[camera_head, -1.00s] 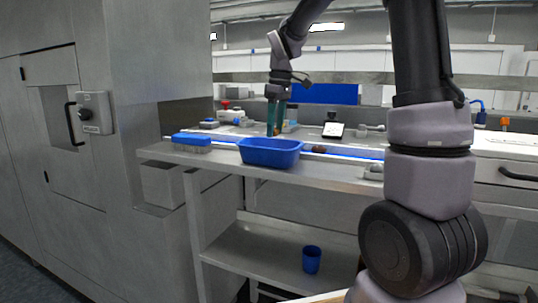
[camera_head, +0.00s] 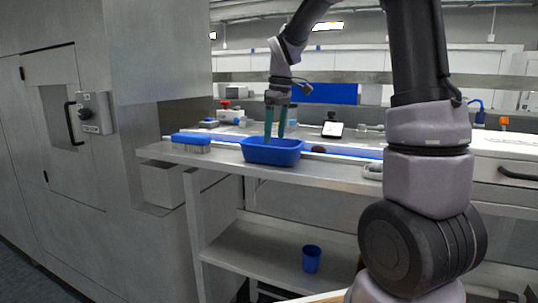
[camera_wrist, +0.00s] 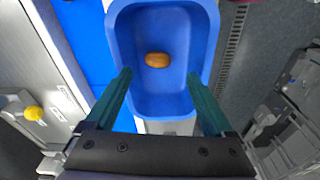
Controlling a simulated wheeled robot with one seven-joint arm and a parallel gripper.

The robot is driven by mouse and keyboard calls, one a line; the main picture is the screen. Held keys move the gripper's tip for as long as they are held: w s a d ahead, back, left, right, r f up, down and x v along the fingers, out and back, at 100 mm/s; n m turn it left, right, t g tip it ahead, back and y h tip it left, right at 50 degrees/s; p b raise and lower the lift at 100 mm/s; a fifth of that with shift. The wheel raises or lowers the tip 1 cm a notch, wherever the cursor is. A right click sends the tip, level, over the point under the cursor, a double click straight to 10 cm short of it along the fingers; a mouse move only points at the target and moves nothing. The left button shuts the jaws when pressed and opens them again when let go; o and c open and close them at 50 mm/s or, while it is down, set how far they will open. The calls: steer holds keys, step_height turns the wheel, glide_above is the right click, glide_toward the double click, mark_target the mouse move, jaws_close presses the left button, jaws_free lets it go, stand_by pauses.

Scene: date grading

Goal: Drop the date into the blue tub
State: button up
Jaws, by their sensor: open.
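The blue tub (camera_head: 272,153) stands on the steel bench near its front edge, and its rim and inner walls show in the wrist view (camera_wrist: 205,50). The date (camera_wrist: 157,60), brown-orange and oval, lies on the floor of the tub in the wrist view. The head view does not show it, as the tub's wall hides the inside. My gripper (camera_head: 275,138) is open and empty, with its green fingers pointing down over the tub. In the wrist view its fingertips (camera_wrist: 158,76) are wide apart, with the date seen between and beyond them.
A blue brush (camera_head: 191,140) lies on the bench left of the tub. A dark brown item (camera_head: 318,149) lies on the blue strip to the right. A blue cup (camera_head: 312,259) is on the lower shelf.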

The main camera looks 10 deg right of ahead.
step_height(320, 180, up, 11)
steer(key=shift+s+d+f, duration=0.2)
steer(key=shift+s+d, duration=0.25)
steer(key=s+d+f+m+t, duration=0.1)
steer(key=s+d+m+t, duration=0.1)
steer(key=s+m, duration=0.4)
steer(key=s+d+f+m+t+y, duration=0.1)
steer(key=s+m+t, duration=0.3)
steer(key=s, duration=1.1)
steer(key=shift+d+f+m, duration=0.5)
steer(key=shift+d+m, duration=0.3)
steer(key=shift+m, duration=0.9)
steer(key=shift+s, duration=0.1)
